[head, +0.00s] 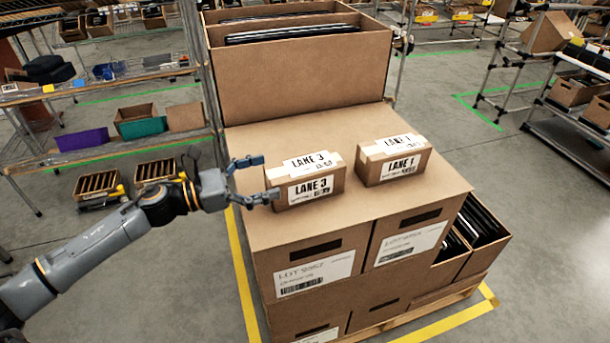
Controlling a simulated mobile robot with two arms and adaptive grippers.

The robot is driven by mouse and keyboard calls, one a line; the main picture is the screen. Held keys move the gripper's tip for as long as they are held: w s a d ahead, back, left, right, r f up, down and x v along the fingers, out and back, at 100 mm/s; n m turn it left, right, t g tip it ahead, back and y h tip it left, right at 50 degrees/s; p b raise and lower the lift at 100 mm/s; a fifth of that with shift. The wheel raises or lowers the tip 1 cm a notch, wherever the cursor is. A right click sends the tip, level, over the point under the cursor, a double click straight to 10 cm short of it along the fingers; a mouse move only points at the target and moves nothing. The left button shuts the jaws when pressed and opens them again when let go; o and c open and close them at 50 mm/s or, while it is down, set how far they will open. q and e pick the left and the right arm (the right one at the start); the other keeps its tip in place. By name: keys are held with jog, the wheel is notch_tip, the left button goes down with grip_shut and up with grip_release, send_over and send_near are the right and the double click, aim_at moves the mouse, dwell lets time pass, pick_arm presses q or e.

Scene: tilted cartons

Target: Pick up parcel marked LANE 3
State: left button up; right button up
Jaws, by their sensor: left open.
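The parcel marked LANE 3 (318,190) is a small brown box with white labels on its top and front. It sits on top of the large carton stack (240,190), left of a similar parcel marked LANE 1 (398,168). A gap separates the two parcels. My left gripper (254,180) is open at the left end of the LANE 3 parcel. One finger is near the parcel's lower left front corner and the other is behind, towards its upper left. I cannot tell whether either finger touches it. My right gripper is not in view.
A tall open carton (300,85) holding dark flat items stands behind the parcels. The stack rests on a wooden pallet (460,295) inside yellow floor lines. Shelving racks stand at the left and right. The carton top right of the LANE 1 parcel is bare.

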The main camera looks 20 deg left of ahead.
aim_at(291, 168)
pick_arm(q)
jog(key=shift+w+d, duration=0.15)
jog(key=shift+d, duration=0.05)
jog(key=shift+w+d, duration=0.15)
jog(key=p+x, duration=0.2)
jog(key=x, duration=0.2)
jog(key=shift+w+f, duration=0.15)
jog(key=shift+w, duration=0.25)
jog(key=shift+w+d+f, duration=0.15)
jog(key=shift+d, duration=0.05)
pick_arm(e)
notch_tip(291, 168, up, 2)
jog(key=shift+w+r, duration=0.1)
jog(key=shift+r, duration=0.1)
pick_arm(q)
jog(key=shift+c, duration=0.5)
jog(key=c, duration=1.5)
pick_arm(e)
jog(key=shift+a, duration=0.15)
pick_arm(q)
jog(key=shift+o, duration=0.2)
